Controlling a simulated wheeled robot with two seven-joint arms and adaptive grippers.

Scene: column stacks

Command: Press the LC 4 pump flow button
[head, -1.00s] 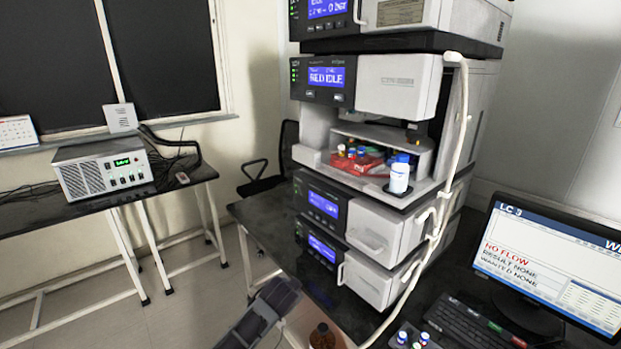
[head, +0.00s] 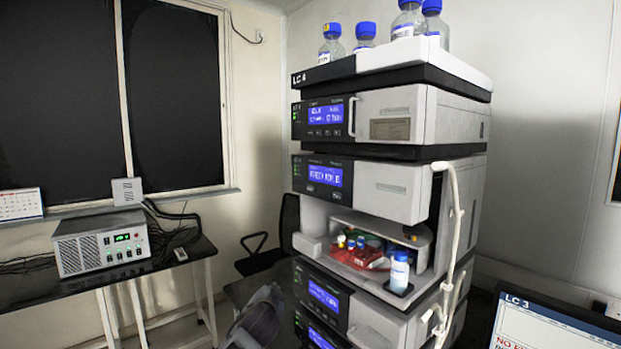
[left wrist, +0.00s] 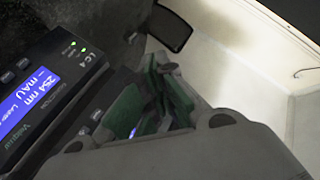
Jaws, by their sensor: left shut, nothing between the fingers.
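The LC 4 stack stands in the middle of the head view, with its LC 4 label (head: 300,79) on the top tray. The upper module below it has a lit blue display (head: 325,114) and a row of small buttons (head: 325,132). Its fine text is too blurred to read, so I cannot tell the flow button. My left gripper shows in the left wrist view (left wrist: 162,100), its green-padded fingers shut and empty. It is close to an LC 4 panel (left wrist: 55,100) whose display reads 254 nm mAU. My right gripper is not in view.
Several blue-capped bottles (head: 365,36) stand on top of the stack. A white hose (head: 457,215) runs down its right side. An open bay holds a red tray (head: 360,257) and a white bottle (head: 399,272). A monitor (head: 550,325) is at lower right.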

